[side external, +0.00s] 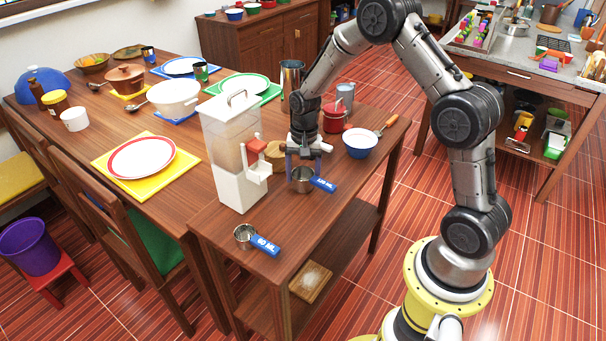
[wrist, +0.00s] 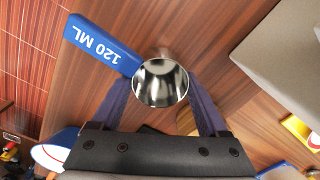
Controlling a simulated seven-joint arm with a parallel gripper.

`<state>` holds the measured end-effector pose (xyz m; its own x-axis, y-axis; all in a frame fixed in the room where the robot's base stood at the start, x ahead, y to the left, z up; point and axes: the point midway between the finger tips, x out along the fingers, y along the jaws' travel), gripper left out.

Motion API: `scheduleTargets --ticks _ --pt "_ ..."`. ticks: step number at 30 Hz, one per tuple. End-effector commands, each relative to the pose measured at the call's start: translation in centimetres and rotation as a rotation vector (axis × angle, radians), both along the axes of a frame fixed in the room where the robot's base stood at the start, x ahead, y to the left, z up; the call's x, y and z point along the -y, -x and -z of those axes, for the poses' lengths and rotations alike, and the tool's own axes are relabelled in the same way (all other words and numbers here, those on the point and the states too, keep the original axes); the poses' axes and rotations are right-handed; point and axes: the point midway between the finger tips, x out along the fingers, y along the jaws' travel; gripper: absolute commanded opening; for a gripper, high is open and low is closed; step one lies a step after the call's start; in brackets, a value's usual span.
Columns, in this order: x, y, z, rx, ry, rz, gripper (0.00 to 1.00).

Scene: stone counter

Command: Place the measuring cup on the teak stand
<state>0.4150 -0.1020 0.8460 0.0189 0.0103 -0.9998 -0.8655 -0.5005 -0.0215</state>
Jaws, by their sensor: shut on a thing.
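A steel measuring cup (side external: 302,182) with a blue handle marked 120 ML is between the fingers of my gripper (side external: 303,158). It also shows in the wrist view (wrist: 162,84), where the fingers close on both sides of its bowl. The cup is upright, at or just above the wooden table; I cannot tell whether it touches. A second, smaller cup (side external: 244,235) marked 60 ML lies near the table's front corner. A brown round wooden piece (side external: 275,150) sits behind my gripper beside the dispenser and is partly hidden; I cannot tell whether it is the teak stand.
A tall white dispenser (side external: 236,150) stands left of my gripper. A blue-and-white bowl (side external: 360,143), a red pot (side external: 333,120) and a steel cylinder (side external: 291,78) stand to the right and behind. A wooden board (side external: 311,281) is on the lower shelf. The table's right front is clear.

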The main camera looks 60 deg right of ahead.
Motion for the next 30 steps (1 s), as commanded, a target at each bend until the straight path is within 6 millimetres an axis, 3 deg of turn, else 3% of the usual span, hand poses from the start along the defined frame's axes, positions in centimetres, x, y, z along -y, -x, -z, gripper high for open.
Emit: scheduleTargets --ticks 4,5,9,20,30 --pt "0.0 0.0 0.4 -0.001 0.0 0.0 0.19" --pt "0.0 0.0 0.5 -0.001 0.0 0.0 0.79" --pt "0.0 0.0 0.4 -0.001 0.0 0.0 1.0" --pt "0.0 -0.1 -0.3 0.003 0.001 0.0 1.0" --pt "0.1 0.0 -7.2 0.005 0.001 0.001 1.0"
